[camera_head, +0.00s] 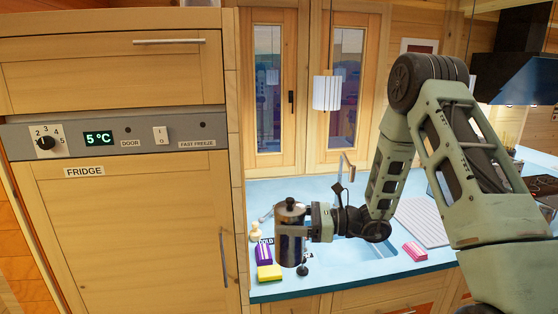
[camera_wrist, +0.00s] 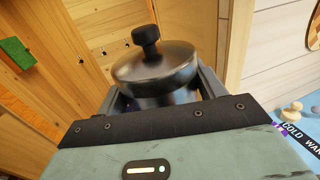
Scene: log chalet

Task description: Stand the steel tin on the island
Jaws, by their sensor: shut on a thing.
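The steel tin (camera_head: 290,214) is a dark metal cylinder with a domed lid and a black knob. It is upright or nearly so, in front of the blue sink counter. My gripper (camera_head: 295,226) is shut on it from the right. In the wrist view the shiny lid and knob of the tin (camera_wrist: 155,72) show between the two fingers of my gripper (camera_wrist: 160,92). The lower part of the tin is hidden there by the gripper body. I cannot make out an island in either view.
The blue counter (camera_head: 330,289) has a sink (camera_head: 365,258) with a tap. A purple packet (camera_head: 264,254), a yellow sponge (camera_head: 269,272) and a pink block (camera_head: 414,251) lie on it. A ribbed draining board (camera_head: 422,222) is at right. The tall fridge cabinet (camera_head: 140,235) stands close at left.

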